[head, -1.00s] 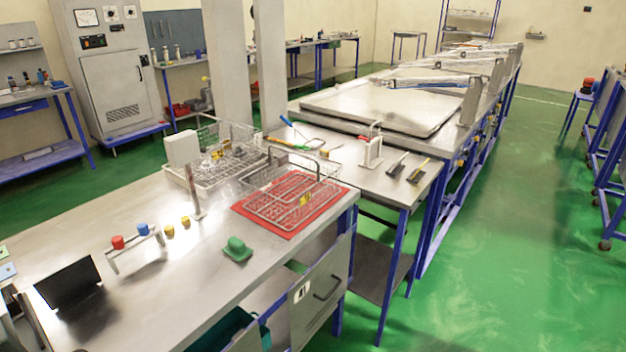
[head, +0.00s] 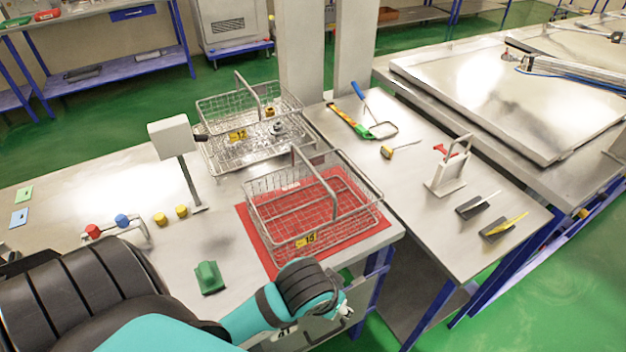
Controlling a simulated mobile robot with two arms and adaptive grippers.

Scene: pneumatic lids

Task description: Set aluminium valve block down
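I cannot make out a clear aluminium valve block. A small grey metal part (head: 278,129) and a brass-coloured part sit in the far wire basket (head: 205,150), which has a yellow tag. The near wire basket (head: 372,190) stands on a red mat (head: 253,238) and looks empty. My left arm reaches in from the lower left, in front of the bench edge. Its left gripper (head: 345,312) shows only as a small pale part beyond the black wrist joint; its fingers and anything in them cannot be made out. My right gripper is out of view.
A green block (head: 209,278) lies on the bench left of the mat. A grey box on a post (head: 172,137) stands beside the far basket. A white upright holder (head: 447,175) and two dark-based brushes (head: 503,228) are on the right-hand table. Bare bench lies around the green block.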

